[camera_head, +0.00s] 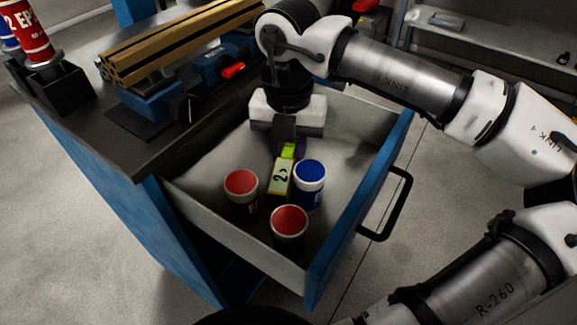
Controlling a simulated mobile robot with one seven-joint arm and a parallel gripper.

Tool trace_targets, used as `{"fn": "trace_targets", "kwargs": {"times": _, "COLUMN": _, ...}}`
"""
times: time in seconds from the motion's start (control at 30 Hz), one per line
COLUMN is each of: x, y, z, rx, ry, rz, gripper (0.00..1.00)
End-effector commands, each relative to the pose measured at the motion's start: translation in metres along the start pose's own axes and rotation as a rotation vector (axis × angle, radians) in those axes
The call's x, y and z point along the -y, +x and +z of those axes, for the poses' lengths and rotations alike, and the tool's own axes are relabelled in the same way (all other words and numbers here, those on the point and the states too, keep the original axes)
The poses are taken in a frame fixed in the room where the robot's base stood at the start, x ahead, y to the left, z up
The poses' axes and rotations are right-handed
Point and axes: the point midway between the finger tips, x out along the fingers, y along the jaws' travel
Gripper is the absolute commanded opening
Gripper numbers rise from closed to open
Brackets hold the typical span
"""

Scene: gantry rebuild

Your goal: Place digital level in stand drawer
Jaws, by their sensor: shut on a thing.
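The stand drawer (228,236) is pulled open, its blue front and black handle (393,208) facing right. My gripper (287,148) points down into the drawer and is shut on the top end of a narrow yellow and dark bar, which looks like the digital level (281,178). The bar has a pale face marked "2" and a bright green patch near the jaws. It is between the cans in the picture. Its lower end is partly hidden by the cans, so I cannot tell whether it touches the drawer floor.
In the drawer are a red-topped can (241,186), a second red-topped can (289,224) in front and a blue-topped can (310,182). The dark benchtop (150,150) at left carries brass-coloured bars (180,42), a blue vise (222,65) and cans in a black holder (62,90).

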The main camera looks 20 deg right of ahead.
Motion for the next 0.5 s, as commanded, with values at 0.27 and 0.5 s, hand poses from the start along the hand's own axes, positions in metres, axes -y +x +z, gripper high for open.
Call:
{"fn": "trace_targets", "kwargs": {"times": 0.27, "x": 0.000, "y": 0.034, "z": 0.000, "rx": 0.000, "ry": 0.000, "rz": 0.000, "gripper": 0.00}}
{"fn": "trace_targets", "kwargs": {"times": 0.5, "x": 0.000, "y": 0.034, "z": 0.000, "rx": 0.000, "ry": 0.001, "rz": 0.000, "gripper": 0.00}}
